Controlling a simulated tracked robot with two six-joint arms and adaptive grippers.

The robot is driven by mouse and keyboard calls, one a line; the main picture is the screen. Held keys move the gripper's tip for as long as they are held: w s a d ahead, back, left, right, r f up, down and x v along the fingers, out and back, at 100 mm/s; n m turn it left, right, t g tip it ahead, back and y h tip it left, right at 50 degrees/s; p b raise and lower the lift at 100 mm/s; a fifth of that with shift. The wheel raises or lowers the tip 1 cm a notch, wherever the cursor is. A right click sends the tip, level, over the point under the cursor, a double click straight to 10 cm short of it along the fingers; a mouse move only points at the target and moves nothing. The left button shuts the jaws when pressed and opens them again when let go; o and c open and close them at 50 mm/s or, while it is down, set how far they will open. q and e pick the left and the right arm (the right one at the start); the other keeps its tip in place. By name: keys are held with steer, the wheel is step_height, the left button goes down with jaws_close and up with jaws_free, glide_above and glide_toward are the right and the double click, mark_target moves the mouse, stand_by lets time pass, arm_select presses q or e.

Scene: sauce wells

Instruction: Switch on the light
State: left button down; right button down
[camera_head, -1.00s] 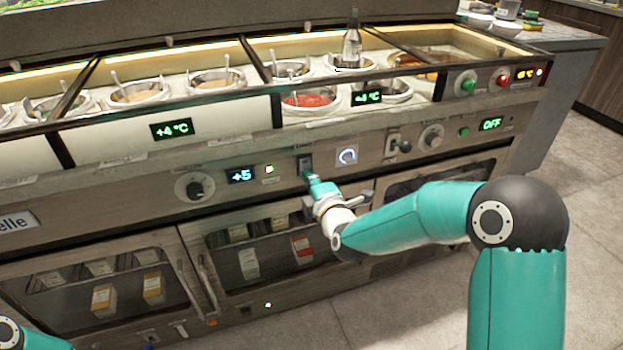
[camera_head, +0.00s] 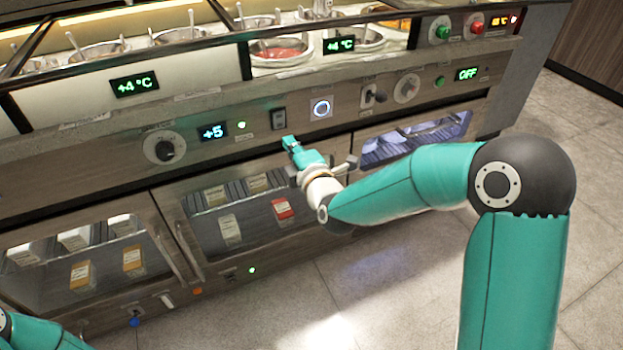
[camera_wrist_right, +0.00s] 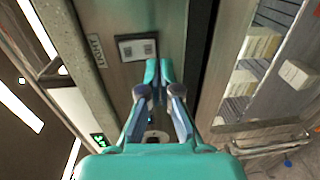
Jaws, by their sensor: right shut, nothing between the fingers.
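The dark rocker switch (camera_head: 278,118) sits on the wooden front panel, left of a round button with a lit blue ring (camera_head: 321,108). In the right wrist view the rocker (camera_wrist_right: 137,47) lies beside a label reading LIGHT. My right gripper (camera_head: 290,142) is shut and empty, just below the rocker and apart from it. Its fingertips also show in the right wrist view (camera_wrist_right: 156,72). The right-hand cabinet window (camera_head: 415,138) is lit bluish white inside. Only a teal piece of my left arm shows at the lower left; its gripper is out of view.
A black knob (camera_head: 164,148) and a +5 display (camera_head: 212,132) are left of the rocker. Sauce wells line the top. The floor (camera_head: 390,290) in front is clear.

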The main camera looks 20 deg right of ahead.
steer(key=s+f, duration=0.1)
steer(key=s, duration=0.8)
steer(key=shift+s+d+p, duration=0.25)
steer(key=shift+p, duration=0.1)
